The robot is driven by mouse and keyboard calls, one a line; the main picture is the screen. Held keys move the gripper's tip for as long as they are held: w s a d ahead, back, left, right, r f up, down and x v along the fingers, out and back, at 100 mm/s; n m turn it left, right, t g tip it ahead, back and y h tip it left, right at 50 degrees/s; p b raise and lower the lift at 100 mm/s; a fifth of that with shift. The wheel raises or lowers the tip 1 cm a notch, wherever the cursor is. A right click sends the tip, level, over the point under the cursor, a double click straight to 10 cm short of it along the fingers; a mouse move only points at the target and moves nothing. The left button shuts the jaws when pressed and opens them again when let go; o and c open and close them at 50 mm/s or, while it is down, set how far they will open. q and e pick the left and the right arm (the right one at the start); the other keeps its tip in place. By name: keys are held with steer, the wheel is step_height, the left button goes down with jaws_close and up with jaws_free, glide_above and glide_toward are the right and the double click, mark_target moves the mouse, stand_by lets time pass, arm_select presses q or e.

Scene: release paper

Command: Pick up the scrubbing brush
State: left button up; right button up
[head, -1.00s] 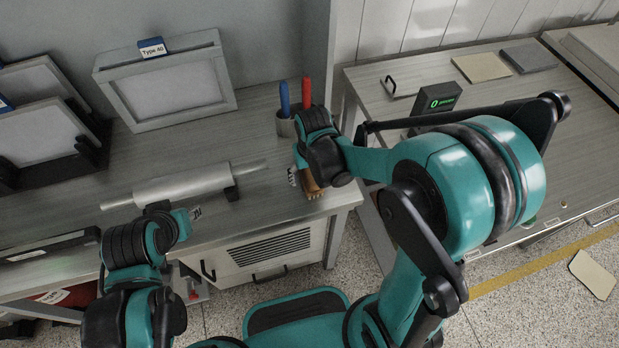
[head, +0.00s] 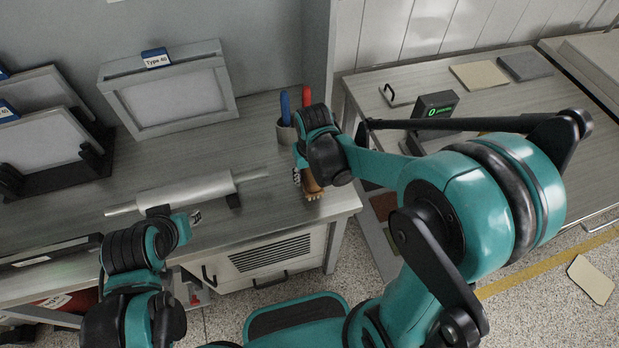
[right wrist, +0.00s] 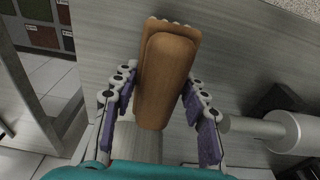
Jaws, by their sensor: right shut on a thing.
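The scrubbing brush (right wrist: 167,75) has a brown wooden back with pale bristles at its far edge. In the right wrist view it sits between the two purple-padded fingers of my right gripper (right wrist: 160,108), which is shut on it. In the head view the brush (head: 312,183) shows below my right gripper (head: 306,178), at the right front corner of the grey bench (head: 255,205). The gripper hides part of it, and I cannot tell whether it touches the bench. My left gripper (head: 194,218) is near the bench's front edge, left of the brush; its opening is unclear.
A metal roller (head: 185,190) lies on the bench left of the brush. A cup (head: 286,135) with blue and red pens stands behind my right gripper. A framed box (head: 170,95) is at the back. A second table (head: 390,72) stands right, beyond a gap.

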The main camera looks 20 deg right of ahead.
steer(key=s+d+r+p, duration=0.3)
steer(key=s+d+r, duration=0.2)
steer(key=d, duration=0.5)
step_height(320, 180, up, 2)
steer(key=shift+s+r+p, duration=0.25)
steer(key=shift+s+p, duration=0.05)
steer(key=shift+s, duration=0.05)
steer(key=o, duration=0.7)
steer(key=shift+d, duration=0.1)
steer(key=c, duration=0.4)
steer(key=shift+f, duration=0.1)
